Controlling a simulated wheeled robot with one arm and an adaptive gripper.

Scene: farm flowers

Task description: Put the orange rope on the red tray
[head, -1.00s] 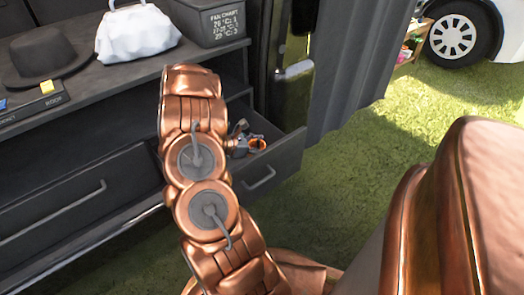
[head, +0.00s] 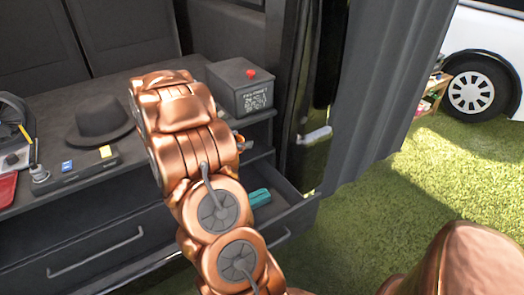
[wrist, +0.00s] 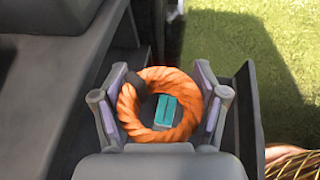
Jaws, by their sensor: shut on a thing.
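The orange rope is a thick coiled ring (wrist: 184,80) between the two fingers of my gripper (wrist: 161,98) in the wrist view. My gripper is shut on it, with a finger against each side. The rope is above the open drawer. In the head view my arm hides most of the gripper, and only a small orange bit of the rope (head: 240,138) shows at the arm's right edge. The red tray (head: 7,189) is partly visible at the far left edge of the counter; the rest is cut off.
A teal item (head: 259,198) lies in the open drawer (head: 296,212). On the counter are a black hat (head: 103,121), a dark strip with labels (head: 75,172), a fan (head: 14,122) and a dark box (head: 238,88) with a red thing on top.

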